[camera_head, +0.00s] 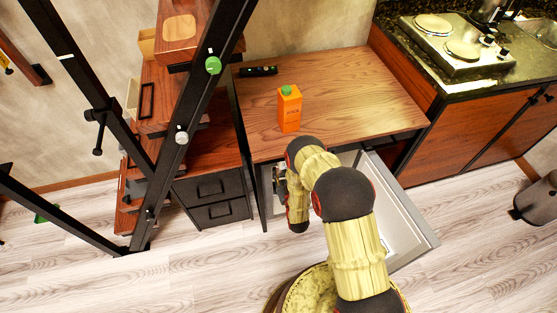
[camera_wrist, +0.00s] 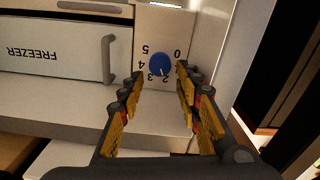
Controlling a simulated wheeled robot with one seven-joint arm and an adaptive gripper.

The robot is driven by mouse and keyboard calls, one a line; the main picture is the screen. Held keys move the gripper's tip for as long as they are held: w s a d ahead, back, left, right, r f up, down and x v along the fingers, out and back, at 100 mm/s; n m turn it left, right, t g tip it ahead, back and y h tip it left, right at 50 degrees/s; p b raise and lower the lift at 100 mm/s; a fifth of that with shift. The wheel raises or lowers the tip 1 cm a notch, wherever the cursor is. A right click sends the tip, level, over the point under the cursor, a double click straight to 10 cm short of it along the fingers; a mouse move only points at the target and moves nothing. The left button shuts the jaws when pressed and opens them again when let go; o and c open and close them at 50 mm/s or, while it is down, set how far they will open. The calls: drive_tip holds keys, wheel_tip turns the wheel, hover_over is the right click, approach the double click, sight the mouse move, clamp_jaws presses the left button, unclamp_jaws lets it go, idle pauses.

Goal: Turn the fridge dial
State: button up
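The fridge dial (camera_wrist: 159,64) is a round blue knob on a pale panel inside the fridge, with numbers printed around it. A light pointer line on it points toward the 2 and 3 side. My gripper (camera_wrist: 160,78) is open, with one yellow-padded finger on each side of the picture. The dial shows between the fingertips; I cannot tell whether they touch it. In the head view my gripper (camera_head: 280,180) reaches into the fridge under the wooden desk, and my arm hides the dial. The fridge door (camera_head: 404,215) stands open to the right.
A white freezer compartment door (camera_wrist: 55,48) with a grey handle is left of the dial. The fridge side wall is close on the right. An orange juice carton (camera_head: 289,108) stands on the desk (camera_head: 350,90). Dark drawers (camera_head: 215,198) are left of the fridge.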

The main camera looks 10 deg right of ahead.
drive_tip(key=w+b, duration=0.1)
drive_tip(key=w, duration=0.3)
drive_tip(key=shift+w, duration=0.35)
drive_tip(key=c, duration=0.4)
drive_tip(key=c, duration=0.5)
